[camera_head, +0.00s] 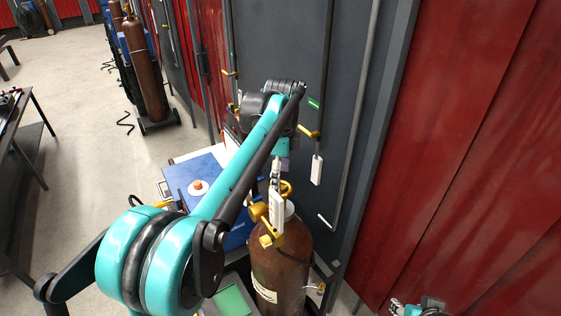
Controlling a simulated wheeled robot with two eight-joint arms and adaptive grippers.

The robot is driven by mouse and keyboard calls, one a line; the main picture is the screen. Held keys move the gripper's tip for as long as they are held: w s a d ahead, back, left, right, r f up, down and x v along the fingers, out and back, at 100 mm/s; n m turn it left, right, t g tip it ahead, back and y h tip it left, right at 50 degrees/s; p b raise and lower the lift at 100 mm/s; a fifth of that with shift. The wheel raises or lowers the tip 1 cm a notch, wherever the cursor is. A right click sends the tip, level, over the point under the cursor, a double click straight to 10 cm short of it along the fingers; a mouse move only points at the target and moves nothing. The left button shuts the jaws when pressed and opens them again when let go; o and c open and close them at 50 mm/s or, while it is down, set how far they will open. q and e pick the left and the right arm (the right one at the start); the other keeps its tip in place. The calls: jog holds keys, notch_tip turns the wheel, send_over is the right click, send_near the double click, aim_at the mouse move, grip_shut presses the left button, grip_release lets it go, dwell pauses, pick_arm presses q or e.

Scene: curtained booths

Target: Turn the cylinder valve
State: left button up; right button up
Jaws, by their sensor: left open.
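A brown gas cylinder (280,262) stands upright at bottom centre, with brass valve fittings (265,222) on its top. A yellow ring-shaped part (287,189) shows just above the cylinder's neck. My teal left arm reaches in from the left and bends down over the cylinder. My left gripper (278,180) is open, pointing down just above and beside the valve fittings. Its fingers are small and partly hidden by the arm, and I cannot tell whether they touch the valve.
A dark grey panel (345,100) with pipes stands behind the cylinder, and a red curtain (475,130) closes off the right. A blue box (195,178) stands left of the cylinder. Another brown cylinder (146,75) stands on a cart farther back. Open floor lies left, beside a dark table (12,118).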

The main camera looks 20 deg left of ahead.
pick_arm(q)
notch_tip(320, 180, up, 8)
jog(key=shift+f, duration=0.1)
dwell(0.4)
